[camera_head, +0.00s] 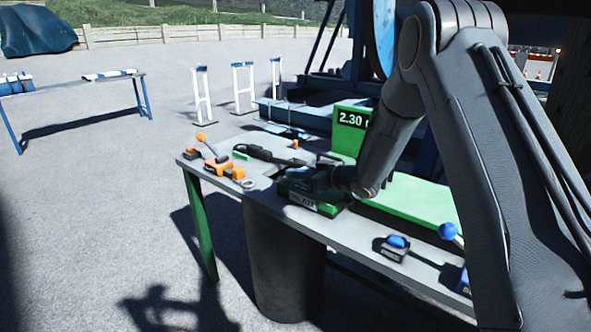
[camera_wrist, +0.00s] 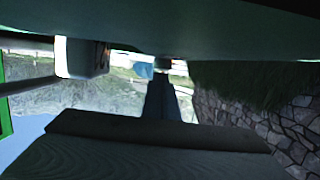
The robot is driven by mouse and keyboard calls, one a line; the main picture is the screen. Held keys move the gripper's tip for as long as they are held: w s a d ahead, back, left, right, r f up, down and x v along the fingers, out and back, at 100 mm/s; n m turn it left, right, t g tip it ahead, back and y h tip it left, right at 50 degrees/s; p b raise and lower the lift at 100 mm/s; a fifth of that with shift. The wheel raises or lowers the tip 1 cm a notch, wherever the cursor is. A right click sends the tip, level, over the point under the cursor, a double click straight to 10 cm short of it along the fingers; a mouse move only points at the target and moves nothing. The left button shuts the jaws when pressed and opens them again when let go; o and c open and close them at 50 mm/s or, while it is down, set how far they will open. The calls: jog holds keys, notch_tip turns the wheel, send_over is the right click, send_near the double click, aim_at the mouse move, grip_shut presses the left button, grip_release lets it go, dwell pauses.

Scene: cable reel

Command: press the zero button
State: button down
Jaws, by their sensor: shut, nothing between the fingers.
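The green measuring unit (camera_head: 345,143) stands on the workbench (camera_head: 225,180), its display reading 2.30 and a cut-off unit. In front of it is a low green box (camera_head: 312,203) with white lettering too small to read for certain. My gripper (camera_head: 293,180) is shut and empty, low over this box; whether it touches cannot be told. No zero button can be made out; my gripper and wrist cover the top of the box. In the wrist view my gripper (camera_wrist: 160,100) shows as a dark shape, with a dark green surface (camera_wrist: 180,30) close across the top.
Orange-handled tools (camera_head: 222,168) and a black tool (camera_head: 268,155) lie left of my gripper. A blue-topped block (camera_head: 396,246) and a blue ball (camera_head: 447,231) are at the right. Open paving lies left.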

jog(key=shift+f+b, duration=0.3)
jog(key=shift+f, duration=0.65)
jog(key=shift+s+d+f, duration=0.1)
jog(key=shift+s+f, duration=0.1)
jog(key=shift+f, duration=0.25)
jog(key=shift+s, duration=0.1)
notch_tip(320, 180, up, 5)
jog(key=p, duration=0.3)
jog(key=v, duration=0.3)
jog(key=b+v, duration=0.1)
jog(key=v, duration=0.5)
jog(key=shift+d+r, duration=0.35)
jog(key=shift+r, duration=0.1)
